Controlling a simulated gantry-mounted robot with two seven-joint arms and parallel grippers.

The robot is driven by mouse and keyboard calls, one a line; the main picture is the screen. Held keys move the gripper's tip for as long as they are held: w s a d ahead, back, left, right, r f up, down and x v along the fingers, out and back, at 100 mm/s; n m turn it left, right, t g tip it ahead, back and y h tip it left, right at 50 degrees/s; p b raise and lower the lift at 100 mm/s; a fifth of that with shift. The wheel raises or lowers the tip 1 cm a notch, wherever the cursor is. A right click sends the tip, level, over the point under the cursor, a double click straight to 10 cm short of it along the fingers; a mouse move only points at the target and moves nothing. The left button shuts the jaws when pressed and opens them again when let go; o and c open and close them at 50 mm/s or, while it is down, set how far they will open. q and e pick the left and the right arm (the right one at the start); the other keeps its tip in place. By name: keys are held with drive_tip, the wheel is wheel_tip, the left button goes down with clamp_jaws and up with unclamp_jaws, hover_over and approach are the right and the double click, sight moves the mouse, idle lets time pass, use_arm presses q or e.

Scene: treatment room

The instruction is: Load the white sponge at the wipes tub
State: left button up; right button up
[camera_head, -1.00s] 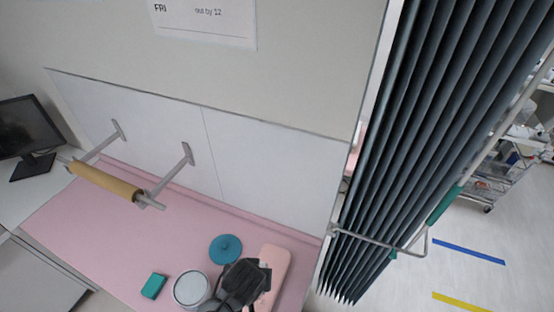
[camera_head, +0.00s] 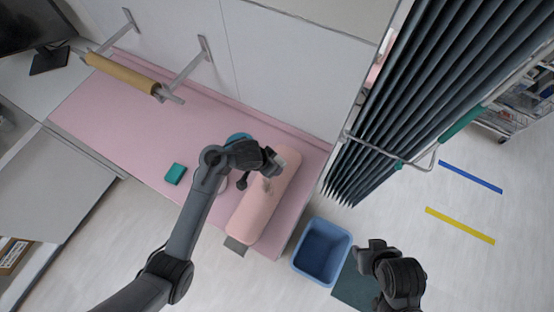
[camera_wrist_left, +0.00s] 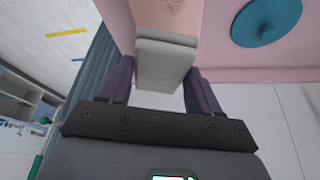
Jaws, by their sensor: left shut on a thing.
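My left gripper (camera_head: 271,162) is shut on the white sponge (camera_head: 290,156), above the upper end of a pink bolster. In the left wrist view the sponge (camera_wrist_left: 165,62) sits between the two fingers (camera_wrist_left: 160,92).
A teal sponge or block (camera_head: 175,173) lies on the pink counter (camera_head: 120,115), left of the tub. The pink bolster (camera_head: 262,205) lies along its right side. A blue bin (camera_head: 321,252) stands on the floor beyond the counter's edge. A dark curtain (camera_head: 415,105) hangs at the right.

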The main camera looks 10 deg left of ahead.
use_arm(q)
drive_tip(key=s+a+f+p, duration=0.1)
drive_tip(key=a+p, duration=0.1)
drive_tip(key=a, duration=0.4)
drive_tip(key=s+a+f+m+p, duration=0.1)
drive_tip(key=s+a+p, duration=0.1)
drive_tip(key=a, duration=0.4)
drive_tip(key=s+a+f+m+p, duration=0.1)
drive_tip(key=a+p, duration=0.1)
drive_tip(key=a, duration=0.4)
drive_tip(key=shift+s+f+g+h, duration=0.15)
drive_tip(key=shift+f+g+h, duration=0.15)
drive_tip(key=shift+f+g, duration=0.1)
drive_tip(key=shift+w+a+r, duration=0.1)
drive_tip(key=shift+w+a, duration=0.05)
drive_tip(key=shift+a, duration=1.3)
drive_tip(key=shift+w+a, duration=0.1)
drive_tip(key=shift+a, duration=1.3)
wheel_tip(320, 180, down, 4)
drive_tip(key=b, duration=0.3)
drive_tip(key=shift+r+b, duration=0.1)
drive_tip(key=shift+b, duration=0.3)
drive_tip(key=shift+f+b, duration=0.3)
drive_tip(key=shift+f, duration=0.2)
